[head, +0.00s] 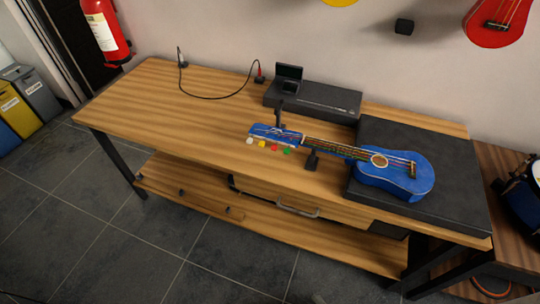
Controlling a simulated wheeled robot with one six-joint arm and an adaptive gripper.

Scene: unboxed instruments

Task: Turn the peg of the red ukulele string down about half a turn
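A blue ukulele (400,176) lies on the wooden workbench, its body on a dark mat at the right and its neck pointing left. Its headstock (266,131) has pegs with coloured knobs along the front edge: a white peg (250,141), a yellow peg (262,144), a red peg (274,148) and a green peg (287,151). Coloured strings run along the neck, too thin here to follow each to its peg. My gripper does not show in the head view.
The wooden workbench (150,105) has free room at its left. A black device (315,98) stands behind the headstock, with a cable (215,97) to its left. A small black block (312,161) is beside the neck. A dark mat (450,205) lies under the body.

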